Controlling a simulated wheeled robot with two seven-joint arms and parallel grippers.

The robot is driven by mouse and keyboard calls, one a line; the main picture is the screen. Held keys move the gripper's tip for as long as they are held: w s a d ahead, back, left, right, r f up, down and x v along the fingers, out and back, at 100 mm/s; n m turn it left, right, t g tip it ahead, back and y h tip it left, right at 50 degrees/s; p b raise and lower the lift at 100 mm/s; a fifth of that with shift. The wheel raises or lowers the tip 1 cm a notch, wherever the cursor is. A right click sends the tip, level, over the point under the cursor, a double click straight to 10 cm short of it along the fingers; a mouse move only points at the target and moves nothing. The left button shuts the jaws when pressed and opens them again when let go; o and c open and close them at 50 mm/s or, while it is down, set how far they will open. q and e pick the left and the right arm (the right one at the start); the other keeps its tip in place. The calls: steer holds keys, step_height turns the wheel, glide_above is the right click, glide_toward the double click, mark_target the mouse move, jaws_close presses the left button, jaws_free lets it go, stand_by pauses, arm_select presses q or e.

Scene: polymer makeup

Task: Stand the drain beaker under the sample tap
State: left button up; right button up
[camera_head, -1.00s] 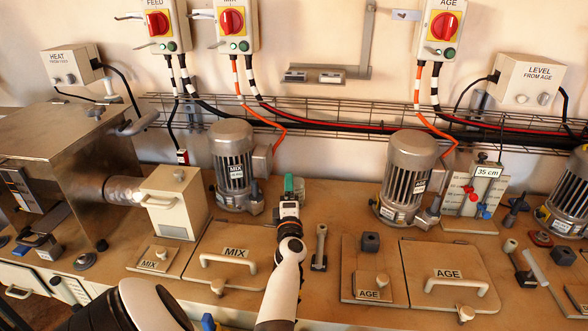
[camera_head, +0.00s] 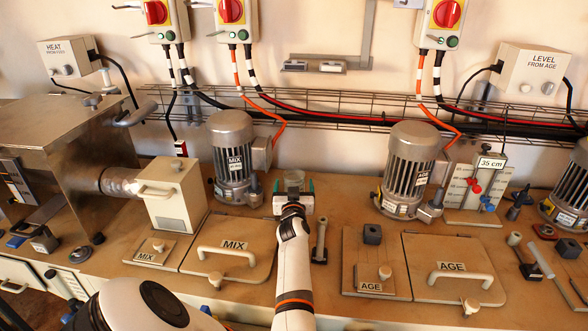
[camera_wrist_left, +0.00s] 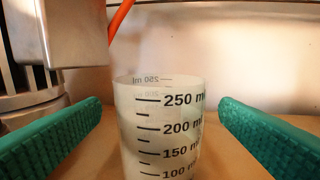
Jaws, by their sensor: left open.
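A clear beaker (camera_head: 294,176) with black millilitre marks stands on the bench beside the MIX motor. My left gripper (camera_head: 293,187) is open, with a green finger on each side of it. In the left wrist view the beaker (camera_wrist_left: 160,130) stands upright in the middle between the spread fingers, with a gap on both sides; its base is out of frame. I cannot tell for sure which fitting is the sample tap. A panel at the right carries a red tap handle (camera_head: 474,187) and a blue one (camera_head: 487,203). My right gripper is not in view.
The MIX motor (camera_head: 232,160) stands close to the left of the beaker, and a short upright handle (camera_head: 320,240) to its right. The AGE motor (camera_head: 408,170) stands between beaker and tap panel. MIX (camera_head: 225,263) and AGE (camera_head: 445,285) lids with handles lie in front.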

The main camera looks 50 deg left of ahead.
mark_target(294, 175)
arm_select(q)
steer(key=x, duration=0.1)
steer(key=b+x, duration=0.1)
steer(key=shift+w+a+f, duration=0.2)
steer(key=shift+f, duration=0.05)
steer(key=shift+w+a+r, duration=0.15)
steer(key=shift+w+a, duration=0.05)
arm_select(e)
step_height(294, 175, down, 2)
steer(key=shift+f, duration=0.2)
arm_select(q)
steer(key=shift+r, duration=0.1)
